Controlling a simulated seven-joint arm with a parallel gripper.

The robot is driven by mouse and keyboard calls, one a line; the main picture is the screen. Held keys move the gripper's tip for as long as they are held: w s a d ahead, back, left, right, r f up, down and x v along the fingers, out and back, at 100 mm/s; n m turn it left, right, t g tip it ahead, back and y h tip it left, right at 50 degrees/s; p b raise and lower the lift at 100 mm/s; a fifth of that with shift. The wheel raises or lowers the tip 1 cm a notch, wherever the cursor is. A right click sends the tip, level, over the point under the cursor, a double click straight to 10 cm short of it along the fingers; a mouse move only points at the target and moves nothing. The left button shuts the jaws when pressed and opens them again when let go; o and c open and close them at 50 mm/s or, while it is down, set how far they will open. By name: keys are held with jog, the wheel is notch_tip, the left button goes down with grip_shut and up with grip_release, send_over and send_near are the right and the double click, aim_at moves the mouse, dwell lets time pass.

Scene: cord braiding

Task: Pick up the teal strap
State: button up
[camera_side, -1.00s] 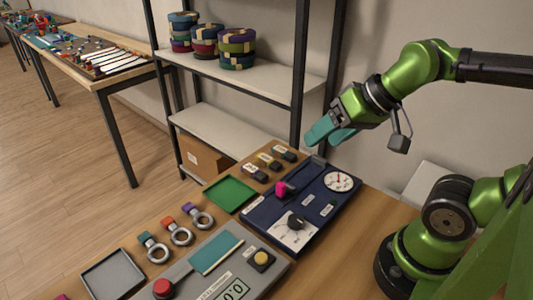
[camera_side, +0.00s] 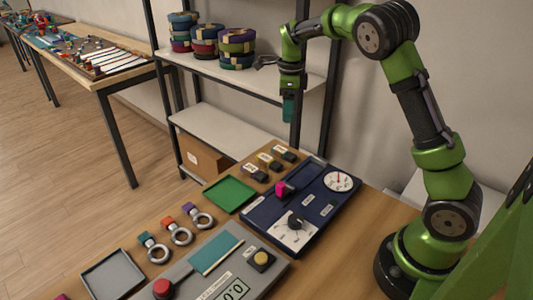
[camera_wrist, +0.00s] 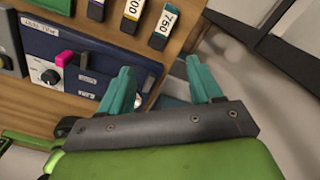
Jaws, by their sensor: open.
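My gripper (camera_side: 288,112) points straight down above the back of the bench in the side view, well clear of everything on it. In the wrist view its two teal fingers (camera_wrist: 160,82) are spread apart with nothing between them. No loose strap is clear to see. A ring with a teal band (camera_side: 147,239) lies at the bench's left, beside an orange-banded ring (camera_side: 172,224) and a purple-banded ring (camera_side: 196,212). A flat teal panel (camera_side: 216,253) lies on the grey console. I cannot tell which teal piece is the strap.
A dark blue panel (camera_side: 262,212) with dials and a pink knob (camera_side: 281,188) lies below my gripper. A green tray (camera_side: 230,195), a grey tray (camera_side: 112,274) and a grey console (camera_side: 190,271) are on the bench. A shelf (camera_side: 240,78) with braided rolls stands behind.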

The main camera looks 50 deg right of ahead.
aim_at(283, 150)
jog(key=f+m, duration=0.2)
jog(key=f, duration=0.3)
jog(key=f+m, duration=0.2)
jog(key=f, duration=0.3)
jog(key=w+f+m, duration=0.1)
jog(key=f+m, duration=0.2)
jog(key=f, duration=0.2)
jog(key=shift+w+d+f, duration=0.1)
jog(key=c, duration=1.2)
